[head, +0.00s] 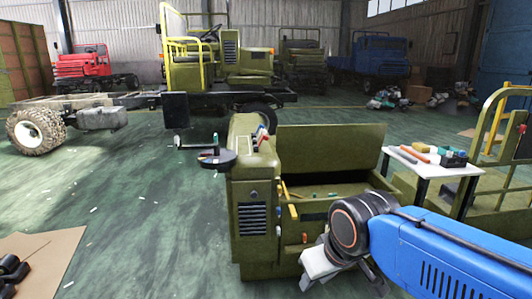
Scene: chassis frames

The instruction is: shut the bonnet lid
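The bonnet lid (335,147) is a flat olive-green panel. It stands raised, tilted up along the back of the olive-green body (252,222), so the compartment in front of it is open. Several small coloured items lie inside the compartment. My gripper (318,268) is low at the front of the body, in front of and below the lid, and apart from it. My blue arm covers the right front part of the body. The fingertips are small and partly turned away, so I cannot see whether they are open or hold anything.
A white table (425,165) with tools stands right of the lid. A small round dark tray (212,160) is at the body's left. A yellow-railed green frame (505,125) is at far right. Parked trucks stand behind. The green floor at left is mostly clear.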

